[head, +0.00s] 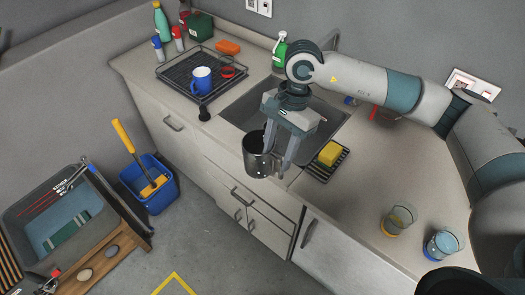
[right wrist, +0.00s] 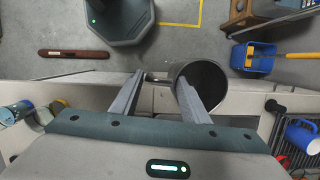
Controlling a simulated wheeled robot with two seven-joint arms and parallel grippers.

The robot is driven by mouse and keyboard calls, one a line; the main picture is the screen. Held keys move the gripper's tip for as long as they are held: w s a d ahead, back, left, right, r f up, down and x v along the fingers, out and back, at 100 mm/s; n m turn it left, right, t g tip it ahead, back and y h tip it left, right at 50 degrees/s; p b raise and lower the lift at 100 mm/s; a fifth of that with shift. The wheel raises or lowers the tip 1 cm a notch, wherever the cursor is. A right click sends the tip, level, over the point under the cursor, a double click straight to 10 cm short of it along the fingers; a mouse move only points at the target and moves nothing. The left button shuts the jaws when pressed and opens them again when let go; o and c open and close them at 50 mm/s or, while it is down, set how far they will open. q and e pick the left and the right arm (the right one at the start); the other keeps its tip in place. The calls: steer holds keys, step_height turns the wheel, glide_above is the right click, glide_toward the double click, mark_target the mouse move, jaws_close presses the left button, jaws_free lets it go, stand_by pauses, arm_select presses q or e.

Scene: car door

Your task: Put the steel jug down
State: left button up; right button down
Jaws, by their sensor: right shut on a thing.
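My left gripper is not in view.
The sink (head: 240,105) lies behind the jug. A ribbed mat (head: 322,173) with a yellow sponge (head: 329,153) is right of it. A black rack (head: 177,72) with a blue mug (head: 201,80) stands left. Two glasses (head: 397,221) (head: 442,245) stand far right, with clear counter (head: 350,205) between.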

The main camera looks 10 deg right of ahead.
steer(key=s+d+f+n+h+b, duration=0.1)
steer(key=s+d+f+n+b, duration=0.1)
steer(key=f+n+b, duration=0.3)
steer(key=s+d+f+n+g+h+b, duration=0.1)
steer(key=s+d+f+n+b, duration=0.2)
steer(key=f+n+b, duration=0.3)
steer(key=d+b, duration=0.1)
steer(key=b, duration=0.2)
steer(key=shift+d+b, duration=0.3)
